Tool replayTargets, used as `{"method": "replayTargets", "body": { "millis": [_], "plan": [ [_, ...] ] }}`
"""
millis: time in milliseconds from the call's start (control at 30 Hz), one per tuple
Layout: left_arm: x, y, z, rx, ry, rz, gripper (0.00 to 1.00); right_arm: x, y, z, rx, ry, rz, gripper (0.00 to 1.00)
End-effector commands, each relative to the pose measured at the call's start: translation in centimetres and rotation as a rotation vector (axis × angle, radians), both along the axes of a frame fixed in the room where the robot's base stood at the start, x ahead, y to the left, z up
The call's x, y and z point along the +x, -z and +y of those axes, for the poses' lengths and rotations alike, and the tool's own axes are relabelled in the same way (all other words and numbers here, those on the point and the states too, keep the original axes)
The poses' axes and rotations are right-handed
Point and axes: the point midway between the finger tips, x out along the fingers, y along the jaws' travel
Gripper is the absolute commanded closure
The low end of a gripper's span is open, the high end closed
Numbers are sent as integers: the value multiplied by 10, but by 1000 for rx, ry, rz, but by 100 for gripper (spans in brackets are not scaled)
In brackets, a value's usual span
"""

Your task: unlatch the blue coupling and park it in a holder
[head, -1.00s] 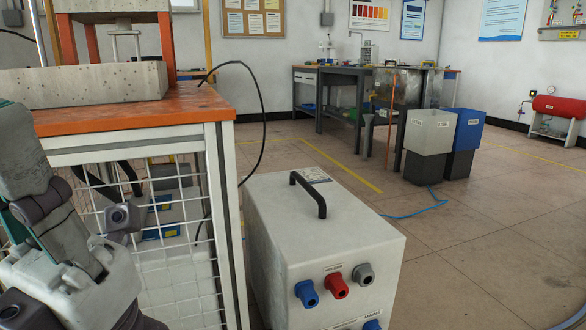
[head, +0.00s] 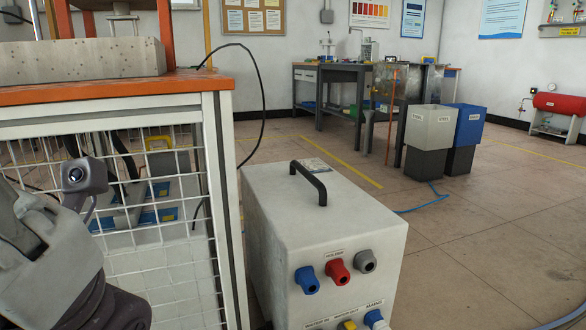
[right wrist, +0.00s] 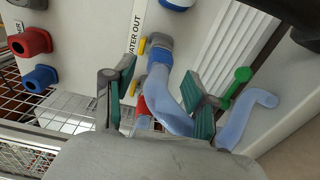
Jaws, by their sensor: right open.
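In the right wrist view a blue coupling with a grey collar (right wrist: 160,52) sits on the panel beside the "WATER OUT" label, with a light-blue hose (right wrist: 172,110) running from it. Small yellow tabs (right wrist: 142,45) lie beside the collar. My right gripper (right wrist: 160,88) is open, its green-padded fingers spread on either side of the hose, just short of the coupling. Blue (right wrist: 40,78) and red (right wrist: 30,42) holders show at left. In the head view the blue (head: 307,280), red (head: 338,271) and grey (head: 365,261) holders sit in a row. My left gripper is out of view.
The white cabinet (head: 320,212) has a black top handle (head: 308,182). An orange-topped bench (head: 110,90) with wire mesh stands at its left. A green handle (right wrist: 240,75) and a red part (right wrist: 143,106) lie near the right gripper.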

Motion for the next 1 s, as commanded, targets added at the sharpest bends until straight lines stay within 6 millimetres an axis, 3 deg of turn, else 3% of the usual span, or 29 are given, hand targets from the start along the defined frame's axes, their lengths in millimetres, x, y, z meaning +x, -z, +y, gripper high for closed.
{"method": "replayTargets", "body": {
  "millis": [200, 400, 1000],
  "plan": [
    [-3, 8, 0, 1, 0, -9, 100, 28, 0, 11, 0, -1, -2, 44],
    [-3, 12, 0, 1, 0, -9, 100, 40, 1, 15, 0, -1, 1, 44],
    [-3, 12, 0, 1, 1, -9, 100, 43, 0, 16, 0, -1, 1, 44]
  ]
}}
